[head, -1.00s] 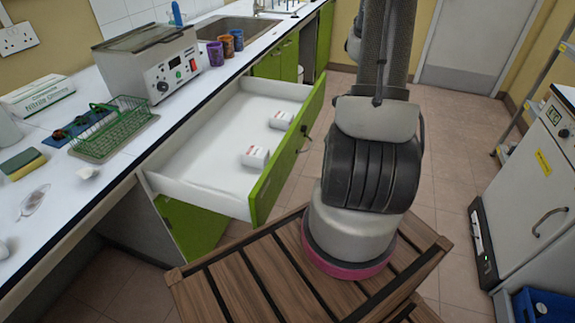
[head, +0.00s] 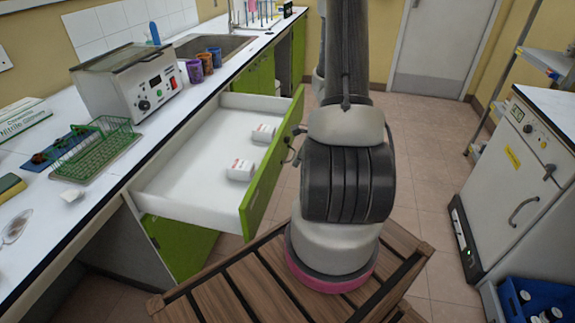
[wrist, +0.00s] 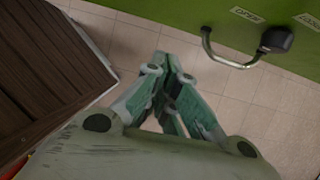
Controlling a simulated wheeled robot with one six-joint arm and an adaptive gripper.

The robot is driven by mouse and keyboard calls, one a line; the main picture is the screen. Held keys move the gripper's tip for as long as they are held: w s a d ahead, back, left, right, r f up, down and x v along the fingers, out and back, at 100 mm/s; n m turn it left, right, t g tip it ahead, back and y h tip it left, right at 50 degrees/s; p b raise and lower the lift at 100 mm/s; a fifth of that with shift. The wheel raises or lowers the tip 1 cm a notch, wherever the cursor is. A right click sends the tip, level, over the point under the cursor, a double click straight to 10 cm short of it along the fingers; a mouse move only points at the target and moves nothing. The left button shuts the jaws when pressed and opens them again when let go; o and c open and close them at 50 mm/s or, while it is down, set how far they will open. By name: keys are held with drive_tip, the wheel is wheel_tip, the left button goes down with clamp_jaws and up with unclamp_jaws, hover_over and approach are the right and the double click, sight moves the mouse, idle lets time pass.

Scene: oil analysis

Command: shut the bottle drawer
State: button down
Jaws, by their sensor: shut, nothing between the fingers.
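The bottle drawer (head: 168,198) stands pulled out from under the counter in the head view, with a green front (head: 262,180) and a white inside. Two small white bottles (head: 240,170) (head: 263,133) with printed labels lie in it. In the wrist view my gripper (wrist: 172,62) is shut and empty, pointing over the tiled floor. A green panel (wrist: 185,14) with a metal bar handle (wrist: 222,60) and a dark knob-like part (wrist: 277,38) is ahead and to the right, apart from the fingers. In the head view my arm hides the gripper.
The counter (head: 100,195) holds a grey instrument (head: 125,85), a green wire rack (head: 95,150) and several cups (head: 205,62). A white cabinet (head: 520,175) and a blue crate (head: 535,297) of bottles stand at right. Tiled floor (head: 425,160) is clear between.

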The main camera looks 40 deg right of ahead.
drive_tip(key=w+a, duration=0.1)
drive_tip(key=w+a+f, duration=0.2)
drive_tip(key=shift+w, duration=0.35)
drive_tip(key=shift+w+r, duration=0.1)
